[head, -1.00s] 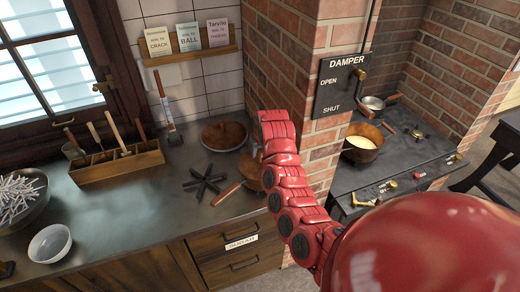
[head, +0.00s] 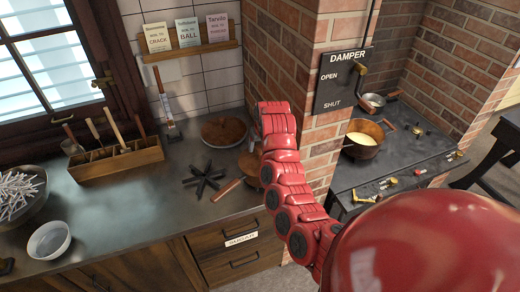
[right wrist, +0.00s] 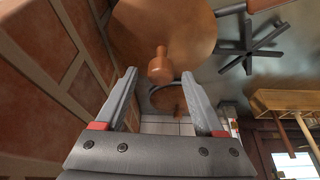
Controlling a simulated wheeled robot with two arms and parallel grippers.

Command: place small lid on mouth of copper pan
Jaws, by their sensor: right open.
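A copper pan (head: 248,168) with a long wooden-ended handle stands on the counter, partly hidden behind my right arm. In the right wrist view a large copper disc (right wrist: 165,22) beside that handle carries a short brown knob (right wrist: 160,67). I cannot tell if the disc is a lid lying on the pan. A second round copper piece (head: 225,131) lies farther back; it shows beyond the fingertips in the right wrist view (right wrist: 165,97), with a small knob. My right gripper (right wrist: 160,82) is open, the near knob showing between its fingertips, contact unclear. My left gripper is out of view.
A black star-shaped trivet (head: 203,180) lies left of the pan. A brick pillar (head: 320,165) stands close on the right. A wooden tool box (head: 117,162) and a white bowl (head: 50,241) stand to the left, with clear counter between.

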